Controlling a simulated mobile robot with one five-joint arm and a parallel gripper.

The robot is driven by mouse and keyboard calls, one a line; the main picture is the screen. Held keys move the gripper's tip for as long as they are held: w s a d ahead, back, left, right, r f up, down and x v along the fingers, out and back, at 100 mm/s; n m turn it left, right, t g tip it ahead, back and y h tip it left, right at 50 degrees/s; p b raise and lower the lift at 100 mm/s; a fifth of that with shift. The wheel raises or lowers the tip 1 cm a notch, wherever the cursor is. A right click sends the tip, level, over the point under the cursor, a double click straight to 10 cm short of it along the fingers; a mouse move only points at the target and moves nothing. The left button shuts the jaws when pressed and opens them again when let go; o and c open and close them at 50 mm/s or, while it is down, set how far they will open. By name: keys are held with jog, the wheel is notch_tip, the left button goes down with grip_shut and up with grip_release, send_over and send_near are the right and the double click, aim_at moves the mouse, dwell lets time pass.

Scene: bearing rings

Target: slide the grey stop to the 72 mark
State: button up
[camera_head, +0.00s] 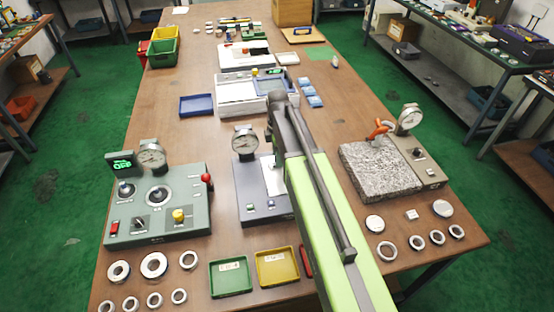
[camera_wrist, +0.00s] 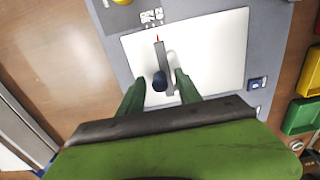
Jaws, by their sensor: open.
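The grey stop (camera_wrist: 161,54) is a narrow bar with a dark round knob (camera_wrist: 160,82) at its near end and a small red tip at its far end. It lies over a white plate (camera_wrist: 218,50) on a grey gauge unit (camera_wrist: 115,18). My gripper (camera_wrist: 160,77) is open, its green fingers on either side of the knob with a gap on both sides. In the head view my arm hides the stop and part of the gauge unit (camera_head: 262,208).
A green control box (camera_head: 158,215) stands left of the gauge unit and a granite block (camera_head: 378,170) stands right. Green (camera_head: 231,291) and yellow (camera_head: 278,281) trays sit in front. Metal rings (camera_head: 153,265) lie along the front edge. A blue tray (camera_head: 196,105) lies behind.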

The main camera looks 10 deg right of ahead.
jog(key=shift+c, duration=0.4)
grip_shut()
dwell(0.9)
